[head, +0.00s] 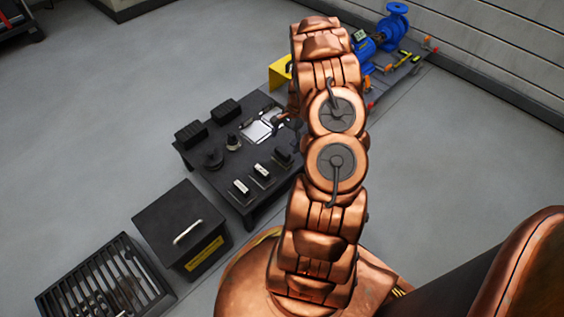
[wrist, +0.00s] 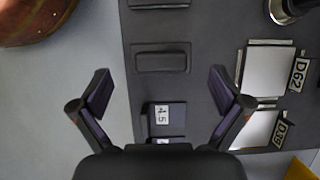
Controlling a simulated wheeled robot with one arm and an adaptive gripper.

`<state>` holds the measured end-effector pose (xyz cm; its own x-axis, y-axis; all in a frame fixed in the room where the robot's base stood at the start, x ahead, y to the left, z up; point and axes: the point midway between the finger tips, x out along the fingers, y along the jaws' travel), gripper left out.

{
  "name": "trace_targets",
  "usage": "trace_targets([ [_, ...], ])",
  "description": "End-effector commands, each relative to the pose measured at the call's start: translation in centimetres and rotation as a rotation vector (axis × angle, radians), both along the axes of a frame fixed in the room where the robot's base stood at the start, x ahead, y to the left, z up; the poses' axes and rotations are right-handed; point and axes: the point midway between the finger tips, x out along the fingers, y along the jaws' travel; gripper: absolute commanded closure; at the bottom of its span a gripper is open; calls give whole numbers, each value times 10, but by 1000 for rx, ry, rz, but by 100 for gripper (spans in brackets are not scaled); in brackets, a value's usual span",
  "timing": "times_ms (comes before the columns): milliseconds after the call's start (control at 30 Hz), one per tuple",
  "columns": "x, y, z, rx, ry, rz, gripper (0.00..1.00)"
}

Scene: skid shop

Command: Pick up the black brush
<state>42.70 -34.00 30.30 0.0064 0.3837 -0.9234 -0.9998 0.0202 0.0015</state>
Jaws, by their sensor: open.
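I cannot tell for sure which thing is the black brush. Two dark ridged blocks, one at the table's left corner (head: 191,136) and one at its back edge (head: 226,111), are possible matches in the head view. My gripper (wrist: 160,75) is open and empty above the table's near edge. Between its fingers in the wrist view lie a dark block with a "45" label (wrist: 166,112) and a plain dark slab (wrist: 160,57). In the head view my arm largely hides the gripper, with dark parts of it by the table's right end.
The black table (head: 222,183) also holds white plates (head: 259,126), small labelled blocks (head: 241,187) and round black pieces (head: 213,158). A black box with a handle (head: 180,222) and a slatted crate (head: 70,275) stand front left. A blue pump (head: 391,24) is behind my arm.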

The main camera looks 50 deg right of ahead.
Motion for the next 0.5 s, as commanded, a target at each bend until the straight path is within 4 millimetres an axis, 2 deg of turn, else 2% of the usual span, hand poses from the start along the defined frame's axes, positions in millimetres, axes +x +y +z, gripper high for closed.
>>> trace_targets([
  [367,0,8,-34,-3,-1,-2,0],
  [500,0,11,-54,-2,-1,-3,0],
])
